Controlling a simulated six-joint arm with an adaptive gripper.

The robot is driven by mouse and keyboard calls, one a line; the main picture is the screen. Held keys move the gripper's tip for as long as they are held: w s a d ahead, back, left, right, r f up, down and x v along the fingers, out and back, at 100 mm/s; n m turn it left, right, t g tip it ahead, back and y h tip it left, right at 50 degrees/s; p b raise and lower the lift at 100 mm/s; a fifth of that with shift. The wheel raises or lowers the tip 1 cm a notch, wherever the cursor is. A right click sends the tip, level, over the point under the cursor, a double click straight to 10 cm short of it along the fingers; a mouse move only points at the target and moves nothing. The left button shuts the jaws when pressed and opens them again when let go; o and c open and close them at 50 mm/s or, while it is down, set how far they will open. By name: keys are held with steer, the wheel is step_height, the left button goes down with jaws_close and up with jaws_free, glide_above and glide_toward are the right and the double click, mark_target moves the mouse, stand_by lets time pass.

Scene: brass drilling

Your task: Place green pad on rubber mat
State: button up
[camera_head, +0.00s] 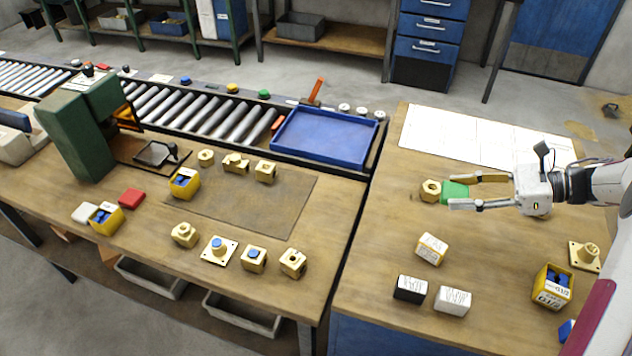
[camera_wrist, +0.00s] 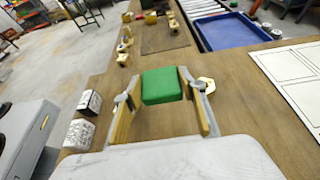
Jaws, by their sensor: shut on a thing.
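The green pad (camera_head: 455,190) is between the fingers of my gripper (camera_head: 453,191), over the right-hand table. In the wrist view the green pad (camera_wrist: 162,85) sits between the two fingertips, and my gripper is shut on it. A brass hex part (camera_head: 430,190) is just beyond the pad. Whether the pad touches the table is unclear. The rubber mat (camera_head: 240,207) is a dark flat sheet on the left-hand table, apart from my gripper. It also shows at the top of the wrist view (camera_wrist: 165,38).
Brass parts stand on and around the mat. A blue tray (camera_head: 325,136) lies on the roller conveyor behind the gap between the tables. White (camera_head: 453,300), black (camera_head: 410,289) and yellow-labelled boxes (camera_head: 553,287) stand on the right-hand table. A green press (camera_head: 85,125) stands far left.

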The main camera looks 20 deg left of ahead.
steer(key=s+a+f+n+g, duration=0.1)
steer(key=s+a+n+g, duration=0.15)
steer(key=a, duration=1.85)
steer(key=m+t, duration=0.3)
glide_above(275, 216)
steer(key=shift+f, duration=2.95)
steer(key=shift+f, duration=3.15)
steer(key=shift+f, duration=1.85)
